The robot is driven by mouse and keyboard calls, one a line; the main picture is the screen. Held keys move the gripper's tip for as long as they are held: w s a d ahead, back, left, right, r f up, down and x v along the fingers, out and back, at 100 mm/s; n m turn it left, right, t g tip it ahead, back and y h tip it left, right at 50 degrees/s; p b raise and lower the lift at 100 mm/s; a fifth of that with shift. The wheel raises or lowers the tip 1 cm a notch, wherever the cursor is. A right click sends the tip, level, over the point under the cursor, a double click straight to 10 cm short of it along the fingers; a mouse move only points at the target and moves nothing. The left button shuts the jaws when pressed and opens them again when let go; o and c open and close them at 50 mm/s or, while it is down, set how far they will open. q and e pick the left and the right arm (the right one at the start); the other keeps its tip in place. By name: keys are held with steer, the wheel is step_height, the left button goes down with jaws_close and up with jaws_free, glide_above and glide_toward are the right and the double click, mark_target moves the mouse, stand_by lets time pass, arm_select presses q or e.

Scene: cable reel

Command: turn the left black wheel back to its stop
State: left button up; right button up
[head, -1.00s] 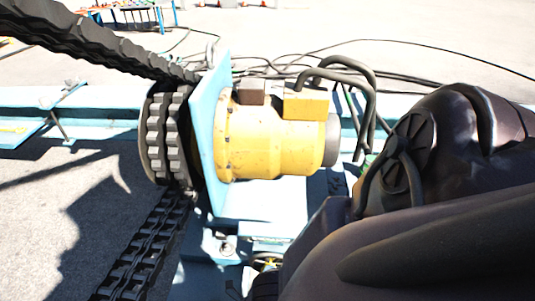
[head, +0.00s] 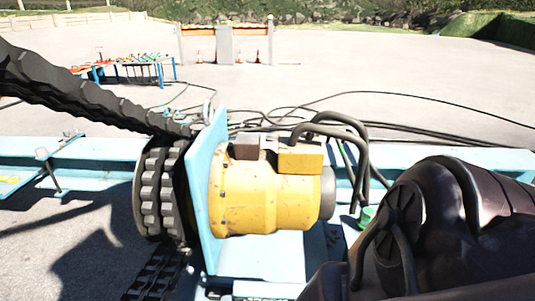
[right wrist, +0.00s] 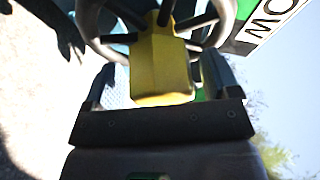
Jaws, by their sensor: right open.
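In the right wrist view a dark spoked handwheel (right wrist: 90,28) shows at the top, its upper part cut off by the frame. A yellow block (right wrist: 162,70) sits at its middle, in front of the spokes. I cannot tell whether this is the left wheel. My right gripper (right wrist: 160,66) is open, one finger on each side of the yellow block, below the wheel. I cannot tell whether the fingers touch anything. In the head view no handwheel shows; my dark right arm fills the lower right and hides what lies behind it. My left gripper is not in view.
In the head view a yellow motor (head: 265,200) sits on a light blue plate (head: 205,180), beside a black toothed wheel (head: 160,190) with a thick chain (head: 85,85). Black cables (head: 365,140) run behind.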

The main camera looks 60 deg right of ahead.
steer(key=shift+a, duration=0.1)
arm_select(q)
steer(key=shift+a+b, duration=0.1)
steer(key=shift+b, duration=0.5)
arm_select(e)
steer(key=a, duration=1)
steer(key=shift+a+f, duration=0.15)
steer(key=shift+a, duration=0.2)
